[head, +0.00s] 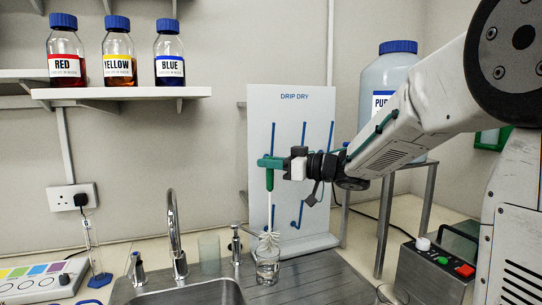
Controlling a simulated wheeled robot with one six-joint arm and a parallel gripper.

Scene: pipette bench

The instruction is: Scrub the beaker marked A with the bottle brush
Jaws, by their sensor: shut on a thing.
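My gripper (270,163), with green fingers, is shut on the upper end of the bottle brush (269,211) in front of the drip-dry board. The brush hangs upright, with a green handle, a thin white shaft and pale bristles at the bottom. A clear glass beaker (268,268) stands right below it on the grey draining surface. The bristles are at the beaker's mouth; I cannot tell how far inside they reach. No letter is readable on this beaker. A second clear glass vessel (209,248) stands behind the sink, also with no readable mark.
The white DRIP DRY board (290,120) with blue pegs stands just behind the brush. A curved tap (175,235) and sink (190,292) are to the left. A control box (437,270) and a metal stand (385,225) are at right. Bare draining surface (325,275) lies right of the beaker.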

